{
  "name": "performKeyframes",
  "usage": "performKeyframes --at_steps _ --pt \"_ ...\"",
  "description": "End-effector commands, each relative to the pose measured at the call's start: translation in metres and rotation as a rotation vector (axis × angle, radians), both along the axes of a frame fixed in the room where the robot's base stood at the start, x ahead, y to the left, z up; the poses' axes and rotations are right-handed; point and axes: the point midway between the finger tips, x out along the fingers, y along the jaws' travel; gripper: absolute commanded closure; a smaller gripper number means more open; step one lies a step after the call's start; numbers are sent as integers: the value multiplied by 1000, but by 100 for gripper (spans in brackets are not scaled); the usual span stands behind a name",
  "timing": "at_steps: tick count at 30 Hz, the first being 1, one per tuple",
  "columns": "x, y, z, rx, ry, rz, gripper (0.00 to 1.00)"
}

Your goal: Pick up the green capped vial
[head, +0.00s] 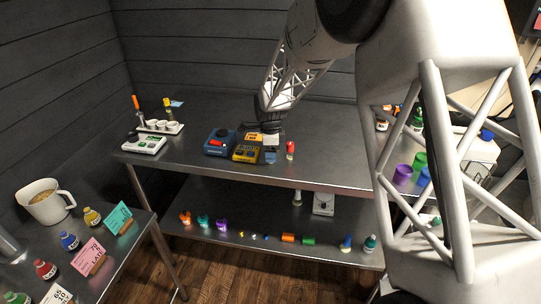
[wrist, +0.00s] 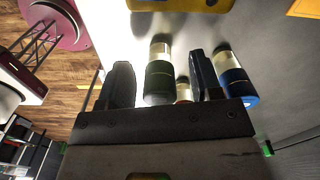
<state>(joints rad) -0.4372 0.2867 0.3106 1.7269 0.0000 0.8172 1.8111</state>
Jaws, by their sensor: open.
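In the wrist view, the green capped vial (wrist: 159,82) has a dark green cap and a pale body with a gold band. It lies in the gap between the two black fingers of my gripper (wrist: 161,72), which stand apart. Bare space shows between the cap and the left finger; I cannot tell whether anything touches it. In the head view my gripper (head: 271,130) is low over the back bench, and I cannot make out the green vial there.
A blue capped vial (wrist: 232,82) is just right of the right finger. A red-orange capped vial (wrist: 183,90) shows partly between green vial and right finger. A yellow device (head: 247,148) and a blue device (head: 219,142) stand left of my gripper.

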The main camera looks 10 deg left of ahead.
Motion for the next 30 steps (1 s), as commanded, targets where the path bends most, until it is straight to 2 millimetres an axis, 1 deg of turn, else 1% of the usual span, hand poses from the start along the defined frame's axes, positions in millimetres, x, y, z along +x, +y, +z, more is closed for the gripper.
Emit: performKeyframes --at_steps 7,8,15,18,26,30 --pt "0 0 0 0 0 0 41" --pt "0 0 0 0 0 0 44" --pt "0 0 0 0 0 0 81" --pt "0 0 0 0 0 0 95" --pt "0 0 1 0 0 0 95" --pt "0 0 5 0 0 0 95"
